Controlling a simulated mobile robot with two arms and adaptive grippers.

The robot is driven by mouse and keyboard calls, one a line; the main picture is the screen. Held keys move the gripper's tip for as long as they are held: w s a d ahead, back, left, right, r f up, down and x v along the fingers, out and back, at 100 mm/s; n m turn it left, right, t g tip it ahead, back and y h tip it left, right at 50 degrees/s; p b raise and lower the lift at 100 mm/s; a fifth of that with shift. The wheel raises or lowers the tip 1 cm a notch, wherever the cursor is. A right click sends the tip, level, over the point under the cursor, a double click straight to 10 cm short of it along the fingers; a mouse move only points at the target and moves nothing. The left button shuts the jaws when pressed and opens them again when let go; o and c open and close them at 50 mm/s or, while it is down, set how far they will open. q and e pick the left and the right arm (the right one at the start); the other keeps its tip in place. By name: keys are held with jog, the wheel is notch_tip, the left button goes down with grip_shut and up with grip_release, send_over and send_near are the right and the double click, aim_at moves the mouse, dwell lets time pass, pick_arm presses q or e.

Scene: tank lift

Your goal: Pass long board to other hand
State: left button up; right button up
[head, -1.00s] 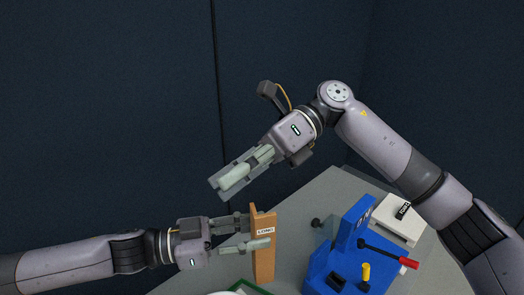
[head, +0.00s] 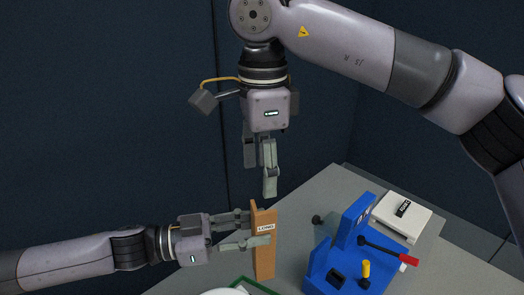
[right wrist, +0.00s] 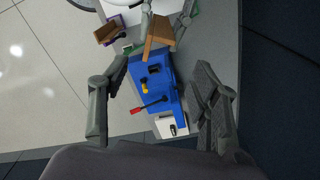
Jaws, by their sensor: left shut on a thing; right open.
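The long board (head: 264,262) is an upright tan plank with a white label reading "LONG". My left gripper (head: 256,228) is shut on its upper part from the left. The board also shows in the right wrist view (right wrist: 158,38), near the top between the finger lines. My right gripper (head: 261,180) is open and empty. It points down just above the board's top end in the head view, apart from it. In the right wrist view its two fingers (right wrist: 155,80) stand wide apart.
A blue fixture (head: 335,268) with a red-tipped lever and a yellow knob stands right of the board on the grey table (head: 310,200). A white labelled box (head: 402,216) sits behind it. A green-edged item (head: 262,288) is at the bottom. A purple tray (right wrist: 99,41) shows in the right wrist view.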

aim_at(265, 222)
notch_tip(265, 222, down, 9)
dwell(0.3)
jog(key=shift+r, duration=0.1)
jog(key=shift+c, duration=0.2)
jog(key=c, duration=1.2)
pick_arm(q)
jog(key=o, duration=1.2)
jog(key=v, duration=1.2)
jog(key=shift+w, duration=0.1)
